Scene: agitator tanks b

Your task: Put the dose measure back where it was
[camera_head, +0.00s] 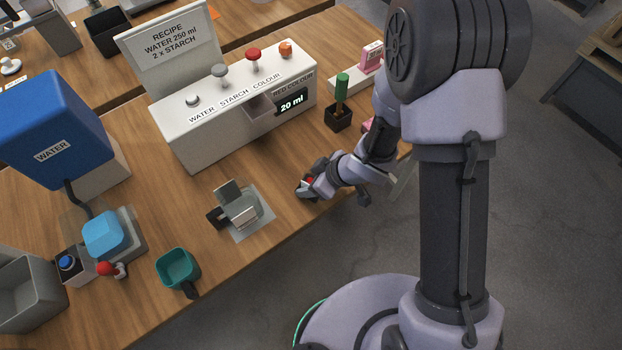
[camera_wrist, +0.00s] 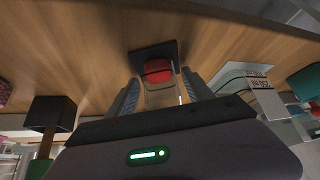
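My gripper (camera_wrist: 160,84) is low over the front edge of the wooden counter. It also shows in the head view (camera_head: 306,188). Between and just beyond its fingertips is a small vessel, apparently the dose measure, with a red part (camera_wrist: 158,70) and a pale, see-through part nearer the wrist. The red part lies over a dark square piece (camera_wrist: 138,57) at the counter. The fingers stand close on both sides of the vessel. I cannot tell whether they touch it. In the head view my gripper mostly hides it, leaving a speck of red.
A white dispenser (camera_head: 190,145) with several knobs stands behind. A black holder with a green-topped tool (camera_head: 341,90) is to the right. A metal device on a grey plate (camera_head: 262,222) is to the left, with a teal scoop (camera_head: 177,266) beyond it.

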